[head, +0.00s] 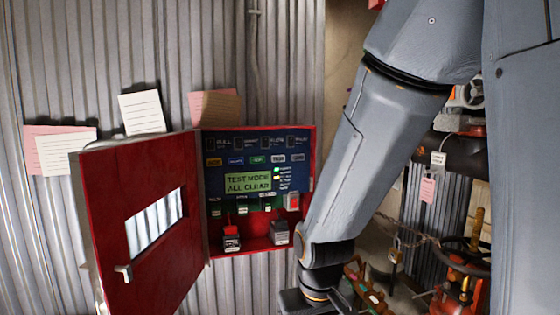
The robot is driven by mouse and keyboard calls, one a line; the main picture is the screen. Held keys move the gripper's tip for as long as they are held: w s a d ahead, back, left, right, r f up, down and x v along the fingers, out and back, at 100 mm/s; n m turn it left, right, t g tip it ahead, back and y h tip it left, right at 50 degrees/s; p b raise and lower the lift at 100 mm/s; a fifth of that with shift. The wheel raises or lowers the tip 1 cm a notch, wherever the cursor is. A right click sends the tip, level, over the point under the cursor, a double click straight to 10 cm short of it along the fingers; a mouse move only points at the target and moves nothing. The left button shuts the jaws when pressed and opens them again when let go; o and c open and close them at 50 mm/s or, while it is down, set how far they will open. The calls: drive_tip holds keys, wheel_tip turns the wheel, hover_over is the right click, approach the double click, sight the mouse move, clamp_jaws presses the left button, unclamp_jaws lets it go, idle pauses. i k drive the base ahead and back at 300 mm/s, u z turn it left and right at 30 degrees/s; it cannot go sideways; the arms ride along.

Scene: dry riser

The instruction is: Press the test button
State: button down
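A red control cabinet (267,242) hangs on the corrugated wall with its door (110,210) swung open to the left. Inside is a dark blue panel (215,180) with a lit green display (247,184) reading "TEST MODE ALL CLEAR". Above the display runs a row of small coloured buttons (236,160); their labels are too small to read, so I cannot tell which is the test button. My gripper (292,300) shows only in part at the bottom edge, below the cabinet and apart from the panel. Its fingertips are not clearly visible.
A red switch (293,201) sits at the panel's lower right. Two small blocks, one red and black (231,238) and one grey (279,232), are at the cabinet's bottom. Paper notes (142,112) hang around it. Pipes and a red valve (465,280) stand at right behind my arm.

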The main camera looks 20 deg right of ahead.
sight(276, 159)
drive_tip(key=z, duration=1.05)
drive_tip(key=i, duration=0.35)
drive_tip(key=u, duration=1.05)
